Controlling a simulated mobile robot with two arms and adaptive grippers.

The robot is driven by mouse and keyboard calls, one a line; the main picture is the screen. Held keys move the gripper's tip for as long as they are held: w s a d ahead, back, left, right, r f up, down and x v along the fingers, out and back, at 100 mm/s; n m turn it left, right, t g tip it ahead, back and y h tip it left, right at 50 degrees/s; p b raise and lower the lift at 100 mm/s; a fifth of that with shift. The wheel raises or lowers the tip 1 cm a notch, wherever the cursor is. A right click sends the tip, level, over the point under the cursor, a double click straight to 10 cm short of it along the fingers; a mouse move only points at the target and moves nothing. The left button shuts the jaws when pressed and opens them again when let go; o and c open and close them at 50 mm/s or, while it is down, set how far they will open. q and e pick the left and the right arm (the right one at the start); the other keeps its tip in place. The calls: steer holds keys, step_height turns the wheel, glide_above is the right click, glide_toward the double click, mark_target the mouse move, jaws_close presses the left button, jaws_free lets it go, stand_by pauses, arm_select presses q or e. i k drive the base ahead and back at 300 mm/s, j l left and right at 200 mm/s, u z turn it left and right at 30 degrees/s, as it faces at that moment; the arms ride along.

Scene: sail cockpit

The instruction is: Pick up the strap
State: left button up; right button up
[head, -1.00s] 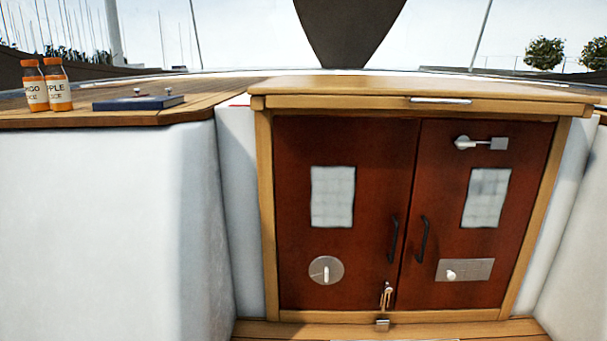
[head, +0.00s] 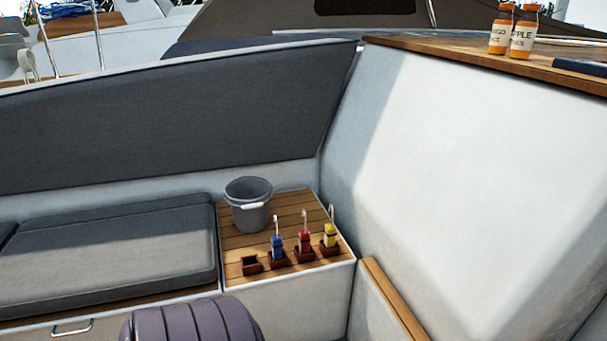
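I cannot pick out a strap for certain in the head view. Small blue (head: 277,246), red (head: 304,241) and yellow (head: 330,236) items stand in brown holders on a slatted wooden top (head: 236,243). The blue and red ones have thin pale tips, and a thin pale piece shows by the yellow one. They are too small to tell whether any is a strap. An empty brown holder (head: 251,265) sits to their left. Neither of my grippers is in view.
A grey bucket (head: 248,205) stands behind the items. A grey seat cushion (head: 110,255) lies to the left. A ribbed purple-grey object (head: 190,322) is cut off at the bottom. Two orange bottles (head: 522,36) stand on the upper right ledge, beside a white sloping wall (head: 460,180).

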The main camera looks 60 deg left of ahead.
mark_target(329, 230)
steer(key=u, duration=1.8)
steer(key=j+z, duration=0.2)
steer(key=z, duration=2.45)
steer(key=k+j+u, duration=0.1)
steer(key=u, duration=2.4)
